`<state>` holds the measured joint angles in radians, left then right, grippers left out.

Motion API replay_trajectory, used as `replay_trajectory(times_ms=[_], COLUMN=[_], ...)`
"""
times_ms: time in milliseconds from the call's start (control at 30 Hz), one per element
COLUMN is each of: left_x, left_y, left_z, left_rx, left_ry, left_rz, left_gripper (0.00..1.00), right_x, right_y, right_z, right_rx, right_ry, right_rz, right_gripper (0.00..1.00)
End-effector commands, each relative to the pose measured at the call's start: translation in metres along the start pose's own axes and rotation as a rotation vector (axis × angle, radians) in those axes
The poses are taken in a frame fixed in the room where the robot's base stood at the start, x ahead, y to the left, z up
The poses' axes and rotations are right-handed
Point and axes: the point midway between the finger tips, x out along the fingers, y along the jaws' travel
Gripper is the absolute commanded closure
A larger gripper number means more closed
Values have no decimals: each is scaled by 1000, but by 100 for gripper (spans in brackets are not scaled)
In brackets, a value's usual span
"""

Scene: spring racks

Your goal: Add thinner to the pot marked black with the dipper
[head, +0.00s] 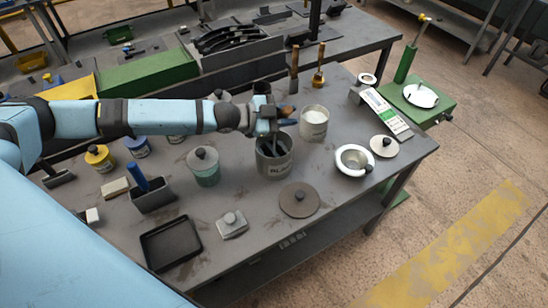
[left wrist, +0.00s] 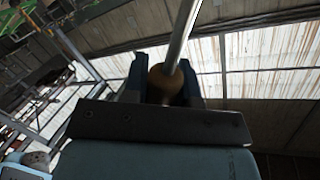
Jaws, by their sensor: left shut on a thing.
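My left gripper (head: 272,130) is above the open grey pot marked black (head: 279,166); only part of its lettering is readable. The gripper is shut on the dipper. In the left wrist view, the dipper's brown grip (left wrist: 165,82) sits between the dark blue fingers, and its bright metal rod (left wrist: 185,28) runs up out of the picture. The dipper's cup is not clearly visible, and I cannot tell whether it carries liquid. An open pale pot (head: 314,125) with a whitish inside stands just right of the black pot. My right gripper is not in view.
A round lid (head: 299,200) lies in front of the black pot. A lidded greenish pot (head: 204,168) stands to its left. A white-rimmed bowl (head: 354,161), another lid (head: 384,146) and a scale (head: 388,115) are at right. A black tray (head: 170,244) lies near the front edge.

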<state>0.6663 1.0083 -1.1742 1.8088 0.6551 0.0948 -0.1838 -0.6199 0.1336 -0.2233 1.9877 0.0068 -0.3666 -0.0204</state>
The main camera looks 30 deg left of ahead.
Motion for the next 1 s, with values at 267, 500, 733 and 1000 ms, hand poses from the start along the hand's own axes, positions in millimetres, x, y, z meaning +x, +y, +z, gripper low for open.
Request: replay_trajectory(times_ms=[267, 500, 733, 1000], left_x=[0, 0, 3, 5], left_y=[0, 0, 10, 15], left_z=[0, -1, -2, -2], left_rx=[4, 6, 79, 136], left_ry=[0, -1, -25, -46], left_rz=[-1, -1, 0, -1], left_gripper=[95, 95, 95, 95], right_x=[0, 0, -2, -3], right_y=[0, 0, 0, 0], right_z=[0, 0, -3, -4], right_rx=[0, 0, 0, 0], right_ry=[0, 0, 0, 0], right_rz=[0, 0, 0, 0], right_gripper=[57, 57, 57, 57])
